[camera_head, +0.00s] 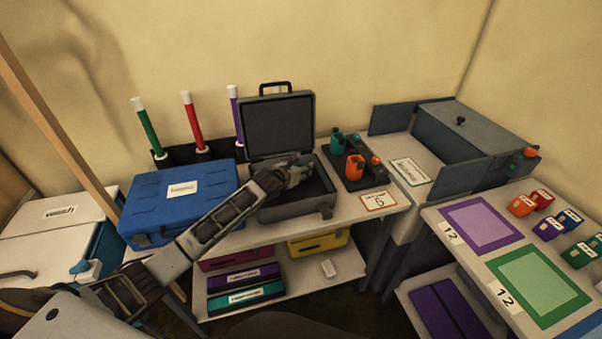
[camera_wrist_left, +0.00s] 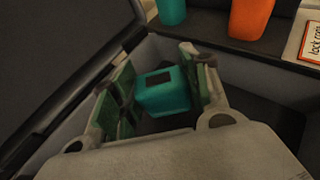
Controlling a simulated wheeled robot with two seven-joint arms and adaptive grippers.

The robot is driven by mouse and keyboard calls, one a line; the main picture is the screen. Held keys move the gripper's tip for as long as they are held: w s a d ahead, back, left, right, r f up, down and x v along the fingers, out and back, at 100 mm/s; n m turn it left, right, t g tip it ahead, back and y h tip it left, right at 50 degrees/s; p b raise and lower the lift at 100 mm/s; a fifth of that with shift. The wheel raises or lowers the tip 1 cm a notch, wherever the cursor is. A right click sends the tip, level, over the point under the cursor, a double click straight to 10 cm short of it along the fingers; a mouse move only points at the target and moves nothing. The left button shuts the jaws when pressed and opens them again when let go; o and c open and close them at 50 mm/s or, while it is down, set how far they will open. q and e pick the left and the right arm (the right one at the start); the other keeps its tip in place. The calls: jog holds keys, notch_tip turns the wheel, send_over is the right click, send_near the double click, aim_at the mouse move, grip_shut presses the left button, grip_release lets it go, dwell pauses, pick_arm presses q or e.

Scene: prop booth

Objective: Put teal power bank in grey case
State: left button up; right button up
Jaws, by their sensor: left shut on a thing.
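The grey case (camera_head: 291,211) stands open on the white table in the head view, its lid raised at the back. It also shows in the left wrist view (camera_wrist_left: 60,141). My left gripper (camera_head: 300,172) reaches in from the left over the open case. In the left wrist view its green-padded fingers (camera_wrist_left: 160,92) are shut on the teal power bank (camera_wrist_left: 163,88), which has a dark patch on its face. The power bank is over or within the case opening; its exact height above the floor is unclear. In the head view the gripper hides it. My right gripper is not in view.
A closed blue case (camera_head: 160,212) stands left of the grey case. A dark holder (camera_head: 358,182) with teal and orange items stands close on the right. Green, red and purple sticks (camera_head: 192,120) stand behind. A grey box (camera_head: 470,140) stands farther right.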

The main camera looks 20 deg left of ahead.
pick_arm(q)
jog(key=shift+f, duration=1.1)
jog(key=shift+f, duration=0.1)
jog(key=o, duration=1.1)
jog(key=shift+s, duration=0.1)
jog(key=shift+v, duration=5.95)
